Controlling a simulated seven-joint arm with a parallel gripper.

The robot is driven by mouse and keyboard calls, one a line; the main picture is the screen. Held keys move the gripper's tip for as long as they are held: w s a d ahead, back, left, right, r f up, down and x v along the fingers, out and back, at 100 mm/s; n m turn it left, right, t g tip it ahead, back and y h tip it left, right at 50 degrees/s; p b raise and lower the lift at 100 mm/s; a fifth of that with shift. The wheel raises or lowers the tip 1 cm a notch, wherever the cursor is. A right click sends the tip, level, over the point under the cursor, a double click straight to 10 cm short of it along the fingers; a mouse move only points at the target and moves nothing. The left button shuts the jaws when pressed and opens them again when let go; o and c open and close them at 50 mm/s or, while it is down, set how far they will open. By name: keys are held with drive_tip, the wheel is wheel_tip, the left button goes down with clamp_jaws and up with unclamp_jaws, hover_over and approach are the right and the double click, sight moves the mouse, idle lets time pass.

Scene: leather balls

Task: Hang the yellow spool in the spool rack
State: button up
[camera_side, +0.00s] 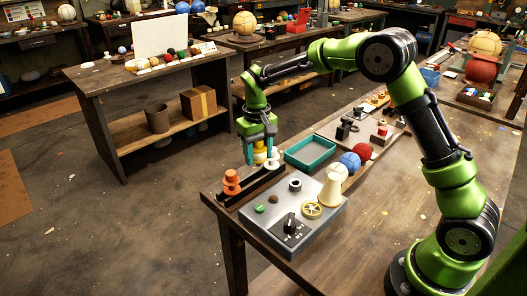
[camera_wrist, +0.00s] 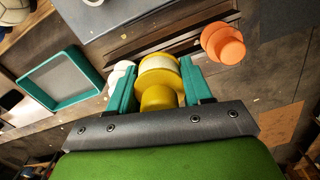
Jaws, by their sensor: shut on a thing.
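The yellow spool (camera_wrist: 157,97) is between the two teal fingers of my gripper (camera_wrist: 156,63) in the wrist view, shut on its sides. In the side view my gripper (camera_side: 260,152) points down with the yellow spool (camera_side: 259,146) between its fingers, at or just above the dark spool rack (camera_side: 262,186) near the table's far left edge. The rack also shows in the wrist view (camera_wrist: 152,38). I cannot tell whether the spool touches the rack. An orange spool (camera_side: 231,180) stands at the rack's left end. A white spool (camera_side: 271,163) is close beside my gripper, partly hidden.
A teal tray (camera_side: 310,151) is right of my gripper.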

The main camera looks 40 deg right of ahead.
drive_tip(key=shift+w+a+r, duration=0.15)
drive_tip(key=shift+w+r, duration=0.05)
drive_tip(key=shift+w, duration=0.3)
drive_tip(key=shift+w+a+r, duration=0.1)
drive_tip(key=shift+w+r, duration=0.1)
drive_tip(key=shift+w, duration=0.25)
hover_over(255, 171)
drive_tip(key=s+a, duration=0.2)
drive_tip(key=shift+w+a+f, duration=0.1)
drive_tip(key=shift+w+f, duration=0.05)
drive_tip(key=shift+f, duration=1)
drive_tip(key=shift+w+a+f, duration=0.1)
drive_tip(key=shift+f, duration=1.05)
drive_tip(key=shift+f, duration=1.75)
drive_tip(key=o, duration=1.1)
drive_tip(key=shift+s, duration=0.1)
drive_tip(key=shift+o, duration=0.2)
drive_tip(key=shift+d+f, duration=0.1)
drive_tip(key=shift+d, duration=0.25)
drive_tip(key=r, duration=1.2)
drive_tip(key=a+r, duration=0.1)
drive_tip(key=r, duration=0.5)
